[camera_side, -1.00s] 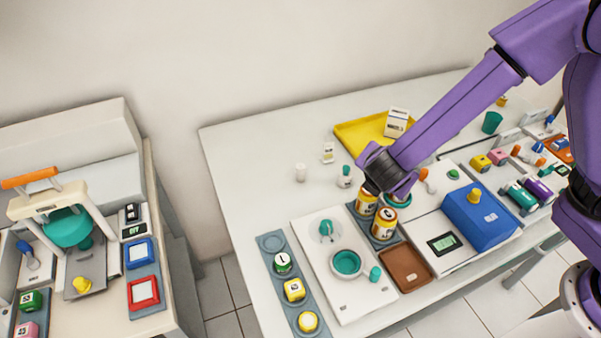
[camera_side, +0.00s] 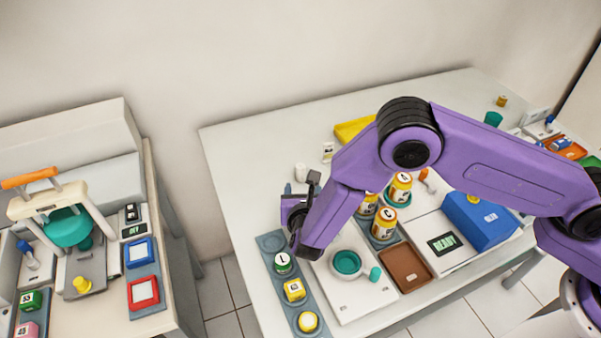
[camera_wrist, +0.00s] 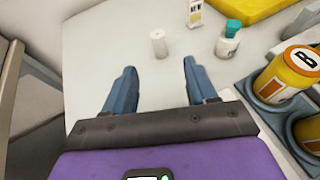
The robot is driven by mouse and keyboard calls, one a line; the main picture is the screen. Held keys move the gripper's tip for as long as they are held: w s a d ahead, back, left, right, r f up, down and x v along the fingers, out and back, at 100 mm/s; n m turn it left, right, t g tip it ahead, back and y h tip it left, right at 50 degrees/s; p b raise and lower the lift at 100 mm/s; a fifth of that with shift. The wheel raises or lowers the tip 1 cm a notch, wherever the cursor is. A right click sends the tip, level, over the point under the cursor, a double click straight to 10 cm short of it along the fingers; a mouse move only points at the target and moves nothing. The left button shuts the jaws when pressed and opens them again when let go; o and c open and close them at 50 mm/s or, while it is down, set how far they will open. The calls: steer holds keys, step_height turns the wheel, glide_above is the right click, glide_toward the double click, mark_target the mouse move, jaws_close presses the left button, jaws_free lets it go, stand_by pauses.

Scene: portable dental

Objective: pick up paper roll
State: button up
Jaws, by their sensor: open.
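The paper roll (camera_side: 300,173) is a small white upright cylinder on the white table, just beyond my gripper in the side view. In the wrist view, the roll (camera_wrist: 158,43) stands ahead of the fingertips, roughly centred between them and apart from both. My gripper (camera_wrist: 160,68) is open and empty, with its two blue fingers spread. In the side view my gripper (camera_side: 290,189) is low over the left part of the table, its fingers mostly hidden by my wrist.
A teal-capped bottle (camera_wrist: 230,38) and a small labelled box (camera_wrist: 195,14) stand right of the roll. Yellow cans (camera_side: 384,222) fill a holder further right. A strip with round and square pieces (camera_side: 294,289) lies in front. The table's left edge is close.

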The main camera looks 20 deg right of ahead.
mark_target(301, 171)
steer(key=x, duration=0.7)
steer(key=shift+r+x, duration=0.1)
steer(key=shift+x, duration=1.25)
steer(key=shift+r+x, duration=0.15)
steer(key=shift+x, duration=1.2)
steer(key=shift+w, duration=0.1)
steer(key=shift+c, duration=0.3)
steer(key=c, duration=1)
